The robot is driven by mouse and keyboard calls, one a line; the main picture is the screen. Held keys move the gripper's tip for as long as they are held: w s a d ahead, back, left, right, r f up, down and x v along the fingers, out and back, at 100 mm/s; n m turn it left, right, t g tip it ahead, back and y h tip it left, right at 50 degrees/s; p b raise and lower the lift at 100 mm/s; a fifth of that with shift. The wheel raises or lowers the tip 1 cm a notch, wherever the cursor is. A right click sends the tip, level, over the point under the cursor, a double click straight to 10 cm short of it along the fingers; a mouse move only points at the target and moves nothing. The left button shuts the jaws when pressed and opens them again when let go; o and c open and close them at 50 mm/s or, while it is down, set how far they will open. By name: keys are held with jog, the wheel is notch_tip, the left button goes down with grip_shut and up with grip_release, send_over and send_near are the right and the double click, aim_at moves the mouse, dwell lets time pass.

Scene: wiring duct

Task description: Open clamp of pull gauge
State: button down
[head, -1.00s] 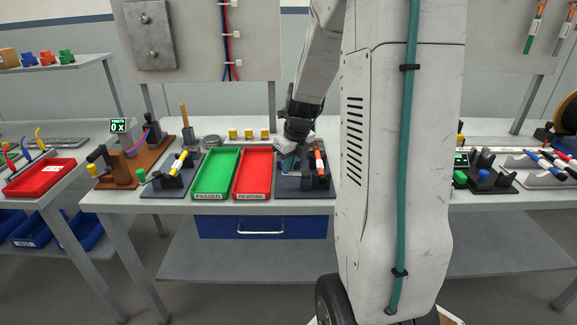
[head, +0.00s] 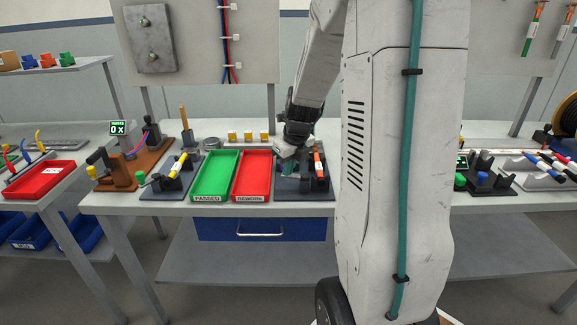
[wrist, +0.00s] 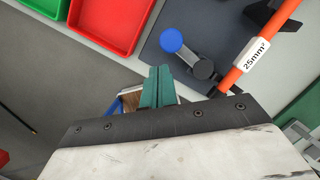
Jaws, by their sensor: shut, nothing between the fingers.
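A dark base plate (head: 318,193) lies at the table's front edge, right of the red tray. It bears an orange cable (head: 319,165), labelled 25mm² in the wrist view (wrist: 252,62), and a lever with a round blue knob (wrist: 171,40) on a grey arm (wrist: 190,56). No label shows whether this is the pull gauge. My gripper (head: 289,168) is low over the plate's left part. Its teal fingers (wrist: 160,72) are shut and empty, just below the blue knob in the wrist view; touching cannot be told. The knob is hidden in the head view.
A green PASSED tray (head: 208,198) and a red REWORK tray (head: 250,197) stand close on the left. Another fixture with a yellow cable (head: 179,164) is beyond them. A station with a small green display (head: 461,160) and knobs stands right of my column.

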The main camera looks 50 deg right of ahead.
jog(key=s+a+r, duration=0.2)
jog(key=s+r, duration=0.2)
jog(key=r, duration=0.5)
jog(key=shift+s+a+r, duration=0.25)
jog(key=shift+r, duration=0.1)
jog(key=s+a+r+m, duration=0.1)
jog(key=s+a+m, duration=0.5)
jog(key=m, duration=0.5)
jog(key=s+a+r+m+g, duration=0.1)
jog(key=s+a+m, duration=0.5)
jog(key=a+m, duration=0.3)
jog(key=s+a+r+m, duration=0.1)
jog(key=s+a+m, duration=0.5)
jog(key=m, duration=0.9)
jog(key=shift+a+r, duration=0.4)
jog(key=shift+a, duration=0.85)
